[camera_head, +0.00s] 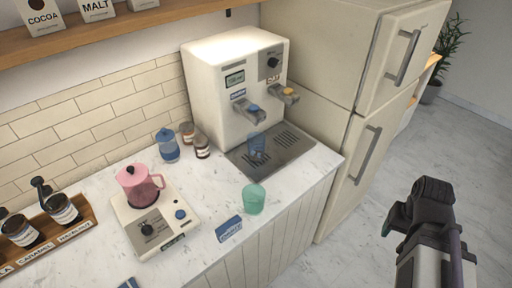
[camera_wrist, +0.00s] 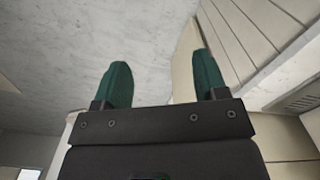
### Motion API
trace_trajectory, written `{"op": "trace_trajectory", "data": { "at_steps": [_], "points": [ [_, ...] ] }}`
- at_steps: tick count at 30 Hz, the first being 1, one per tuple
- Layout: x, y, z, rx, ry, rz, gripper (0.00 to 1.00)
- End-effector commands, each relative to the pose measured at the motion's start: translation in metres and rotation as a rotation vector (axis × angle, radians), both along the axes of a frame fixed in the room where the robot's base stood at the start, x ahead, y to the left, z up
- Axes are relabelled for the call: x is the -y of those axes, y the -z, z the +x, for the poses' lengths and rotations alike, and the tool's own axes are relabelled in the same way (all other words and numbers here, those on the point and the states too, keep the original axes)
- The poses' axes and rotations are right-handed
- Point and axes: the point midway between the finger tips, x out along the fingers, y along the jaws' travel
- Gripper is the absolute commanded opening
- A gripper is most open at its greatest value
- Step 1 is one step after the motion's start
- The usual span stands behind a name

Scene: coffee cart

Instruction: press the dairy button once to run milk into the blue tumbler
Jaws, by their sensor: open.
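A cream dispenser (camera_head: 222,95) stands against the tiled wall with two grey spouts side by side. The left spout carries a blue button (camera_head: 254,108) and a small blue label; the right one carries an orange-yellow button (camera_head: 289,91). The labels are too small to read surely. A translucent blue tumbler (camera_head: 257,147) stands upright on the drip tray (camera_head: 272,160) below the left spout. My gripper shows in the wrist view (camera_wrist: 163,78) with two green fingers apart and nothing between them. In the head view my arm's end is at the right, over the floor, well away from the dispenser.
A green cup (camera_head: 254,199) and a blue card or block (camera_head: 229,229) sit near the counter's front edge. A pink pitcher (camera_head: 139,184) stands on a warmer (camera_head: 156,222). Jars and a blue lidded container (camera_head: 168,145) stand left of the dispenser, a fridge (camera_head: 346,75) to its right.

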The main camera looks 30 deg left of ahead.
Motion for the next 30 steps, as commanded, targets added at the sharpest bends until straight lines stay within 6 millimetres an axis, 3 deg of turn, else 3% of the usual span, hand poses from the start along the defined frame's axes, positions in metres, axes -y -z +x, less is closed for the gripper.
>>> {"op": "trace_trajectory", "data": {
  "at_steps": [6, 26, 30],
  "points": [
    [0.0000, 0.0000, 0.0000, 0.000, 0.000, 0.000, 0.64],
    [0.0000, 0.0000, 0.0000, 0.000, 0.000, 0.000, 0.01],
    [0.0000, 0.0000, 0.0000, 0.000, 0.000, 0.000, 0.00]
  ]
}}
